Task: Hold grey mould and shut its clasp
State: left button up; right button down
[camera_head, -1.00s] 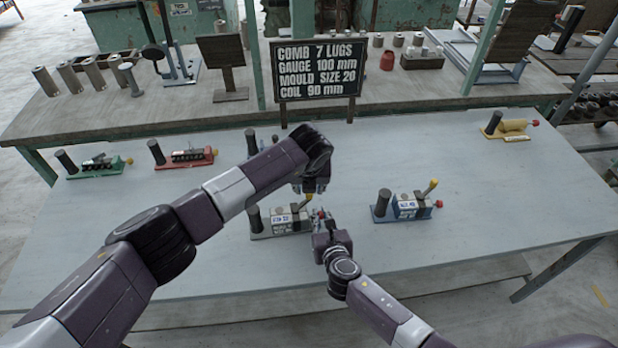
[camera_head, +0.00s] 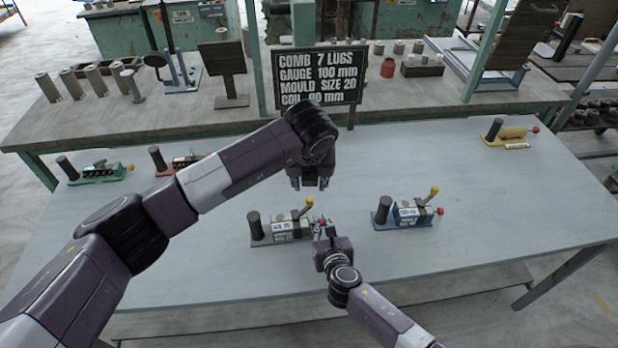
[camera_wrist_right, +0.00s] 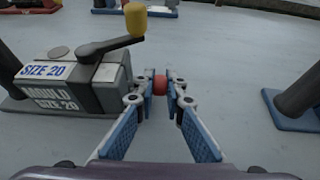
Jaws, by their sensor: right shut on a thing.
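The grey mould (camera_head: 283,230) stands on the table, with a dark upright post at its left end. In the right wrist view its label reads SIZE 20 (camera_wrist_right: 48,70). Its clasp lever (camera_wrist_right: 110,46) slants up to a yellow knob (camera_wrist_right: 136,19), which also shows in the head view (camera_head: 309,201). My right gripper (camera_wrist_right: 160,88) is shut on the red knob (camera_wrist_right: 160,84) at the mould's right end. My left gripper (camera_head: 310,184) hangs above and behind the mould, fingers apart, empty and clear of the lever.
A blue mould (camera_head: 406,213) stands to the right, a yellow one (camera_head: 508,134) at the far right. Green (camera_head: 100,172) and red (camera_head: 190,163) moulds are at the left, the red one partly behind my left arm. A sign (camera_head: 318,76) stands behind.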

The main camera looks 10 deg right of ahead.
jog(key=c, duration=1.9)
grip_release()
jog(key=shift+s, duration=0.1)
